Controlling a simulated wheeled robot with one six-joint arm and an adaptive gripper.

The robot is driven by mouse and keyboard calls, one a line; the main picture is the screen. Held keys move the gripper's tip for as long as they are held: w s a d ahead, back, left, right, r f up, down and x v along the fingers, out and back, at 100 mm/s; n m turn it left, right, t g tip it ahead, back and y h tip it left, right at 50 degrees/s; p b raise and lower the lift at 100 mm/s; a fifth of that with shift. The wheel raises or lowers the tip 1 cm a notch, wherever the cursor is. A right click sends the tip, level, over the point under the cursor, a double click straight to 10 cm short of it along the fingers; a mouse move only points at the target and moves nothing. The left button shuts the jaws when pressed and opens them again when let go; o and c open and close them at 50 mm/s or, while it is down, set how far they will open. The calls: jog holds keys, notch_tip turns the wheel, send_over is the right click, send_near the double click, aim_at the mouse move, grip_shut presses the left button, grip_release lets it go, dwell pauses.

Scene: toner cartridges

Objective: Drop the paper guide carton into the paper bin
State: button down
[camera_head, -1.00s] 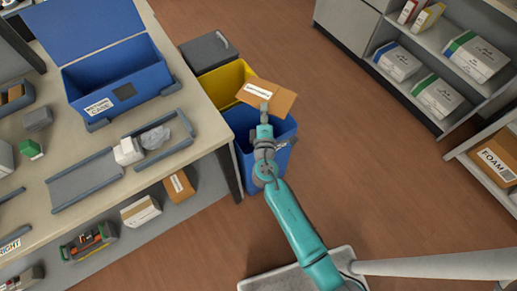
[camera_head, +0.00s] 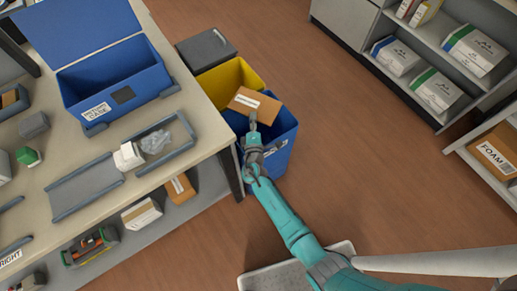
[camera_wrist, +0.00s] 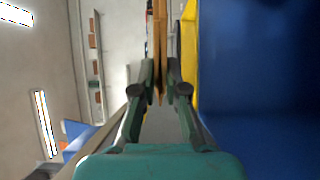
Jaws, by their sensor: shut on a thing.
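The paper guide carton (camera_head: 255,104) is a flat brown carton with a white label. In the head view it is over the blue bin (camera_head: 283,134), close to its border with the yellow bin. My gripper (camera_head: 253,117) is shut on the near edge of the carton. In the wrist view the carton (camera_wrist: 160,45) shows edge-on between the fingers (camera_wrist: 160,80), with the blue bin wall (camera_wrist: 250,70) close on the right. The head view does not show clearly how far the carton is above the bin rim.
A yellow bin (camera_head: 222,80) and a grey lidded bin (camera_head: 206,46) stand behind the blue one. The worktable (camera_head: 190,100) with a blue case (camera_head: 125,82) is to the left. Shelves (camera_head: 425,60) stand at the right. The floor between is clear.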

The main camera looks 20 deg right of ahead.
jog(key=shift+f, duration=0.4)
jog(key=c, duration=1.1)
grip_release()
jog(key=shift+c, duration=0.2)
jog(key=shift+s, duration=0.15)
jog(key=v, duration=1.1)
jog(key=shift+s, duration=0.35)
jog(key=shift+a, duration=0.15)
